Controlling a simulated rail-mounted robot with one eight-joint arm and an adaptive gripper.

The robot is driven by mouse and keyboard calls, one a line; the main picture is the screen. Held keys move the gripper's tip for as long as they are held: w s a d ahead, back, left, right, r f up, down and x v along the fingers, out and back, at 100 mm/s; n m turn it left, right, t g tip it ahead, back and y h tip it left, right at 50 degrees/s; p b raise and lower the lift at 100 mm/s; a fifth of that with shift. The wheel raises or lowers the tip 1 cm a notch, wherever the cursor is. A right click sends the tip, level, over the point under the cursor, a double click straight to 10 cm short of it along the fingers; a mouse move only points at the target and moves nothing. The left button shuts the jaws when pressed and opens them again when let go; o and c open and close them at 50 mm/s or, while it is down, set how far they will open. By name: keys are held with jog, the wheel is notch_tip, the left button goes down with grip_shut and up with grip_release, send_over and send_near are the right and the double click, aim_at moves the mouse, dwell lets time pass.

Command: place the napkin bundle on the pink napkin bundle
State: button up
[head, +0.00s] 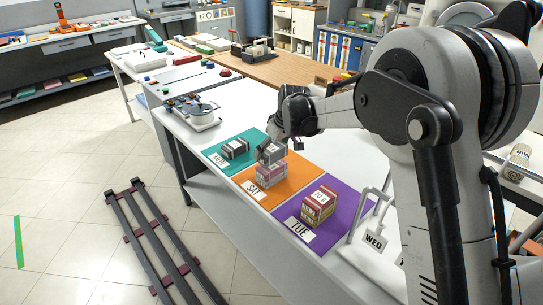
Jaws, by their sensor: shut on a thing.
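My gripper (272,145) is shut on a grey napkin bundle (267,153), which looks slightly tilted. The pink napkin bundle (271,175) sits on the orange mat (283,191) marked SAT. The grey bundle is directly above the pink one in the head view. Whether they touch or a small gap lies between them, I cannot tell. The gripper's fingers partly hide the top of the grey bundle.
Another dark grey bundle (235,149) lies on the teal mat (242,163) marked MON. A maroon and tan stack (319,205) stands on the purple mat (345,209) marked TUE. A scale (196,117) is behind; a WED tag (375,241) hangs at the right.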

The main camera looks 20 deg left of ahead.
jog(key=shift+f, duration=1.55)
jog(key=shift+f, duration=0.2)
jog(key=o, duration=1)
jog(key=shift+r, duration=0.15)
jog(key=shift+r, duration=0.2)
jog(key=v, duration=1.1)
jog(key=shift+d+r, duration=0.2)
jog(key=shift+r, duration=0.1)
jog(key=shift+s+d, duration=0.1)
